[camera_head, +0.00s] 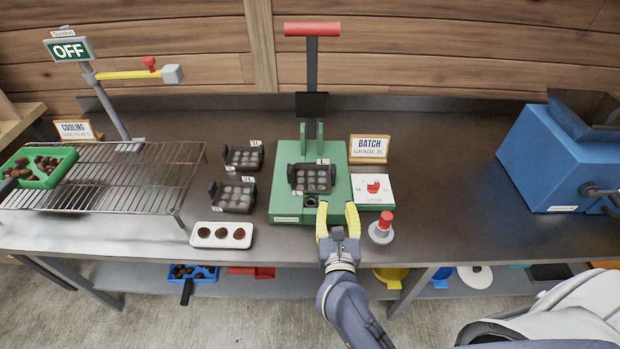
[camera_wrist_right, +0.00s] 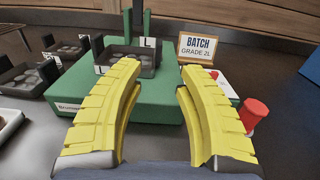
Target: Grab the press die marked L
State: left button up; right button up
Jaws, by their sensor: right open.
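The press die marked L (camera_head: 312,179) is a dark tray with round cups, sitting on the green press (camera_head: 282,205) under its lever. It also shows in the right wrist view (camera_wrist_right: 146,67), with white L tags at its corners. My right gripper (camera_head: 337,213) is open and empty at the front edge of the press, just short of the die and slightly right of it. Its yellow fingers (camera_wrist_right: 160,72) frame the press front in the wrist view, apart from the die. My left gripper is not in view.
Two similar dark dies (camera_head: 243,158) (camera_head: 234,197) stand left of the press. A white tray with brown discs (camera_head: 220,245) lies in front of them. The bench further right is clear up to a blue machine (camera_head: 550,160).

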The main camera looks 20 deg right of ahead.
aim_at(334, 174)
jog(key=x, duration=1)
jog(key=shift+w+d, duration=0.1)
jog(key=shift+w, duration=0.15)
jog(key=shift+x, duration=2.55)
jog(key=shift+f, duration=0.2)
jog(key=shift+s, duration=0.1)
grip_shut()
